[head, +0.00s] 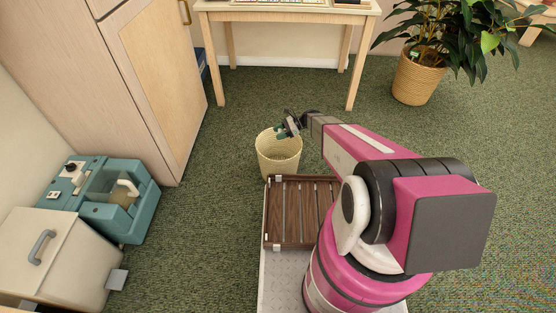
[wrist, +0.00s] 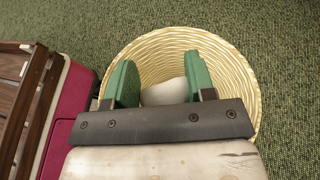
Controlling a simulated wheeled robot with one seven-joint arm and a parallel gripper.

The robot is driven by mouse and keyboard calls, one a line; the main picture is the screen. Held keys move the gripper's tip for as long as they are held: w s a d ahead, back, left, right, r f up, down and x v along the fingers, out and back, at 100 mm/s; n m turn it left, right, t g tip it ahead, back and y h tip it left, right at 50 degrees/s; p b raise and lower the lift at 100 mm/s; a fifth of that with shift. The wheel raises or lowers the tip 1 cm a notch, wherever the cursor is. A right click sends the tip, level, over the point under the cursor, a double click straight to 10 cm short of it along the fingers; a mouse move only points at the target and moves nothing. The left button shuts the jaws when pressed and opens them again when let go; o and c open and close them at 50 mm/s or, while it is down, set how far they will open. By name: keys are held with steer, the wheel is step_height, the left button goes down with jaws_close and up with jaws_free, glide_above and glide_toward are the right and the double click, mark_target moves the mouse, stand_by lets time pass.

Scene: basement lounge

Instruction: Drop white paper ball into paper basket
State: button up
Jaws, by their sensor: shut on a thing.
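The paper basket (head: 278,157) is a cream woven bin standing on the carpet just beyond the front of my base in the head view. In the wrist view its round rim (wrist: 247,72) surrounds my gripper. My gripper (head: 287,127) is over the basket's opening, with green fingers pointing down into it. In the wrist view my gripper (wrist: 162,84) is shut on the white paper ball (wrist: 165,92), which shows between the two fingers. The fingers and the dark bracket hide part of the ball and the near side of the basket.
My base with its brown slatted tray is beside the basket. A wooden cabinet (head: 150,75) and a teal case (head: 122,203) stand at the left. A table (head: 290,14) is behind, and a potted plant (head: 418,80) is at the back right. Open carpet lies around the basket.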

steer(key=shift+f, duration=2.65)
steer(key=o, duration=1)
steer(key=v, duration=1.1)
steer(key=shift+s, duration=0.1)
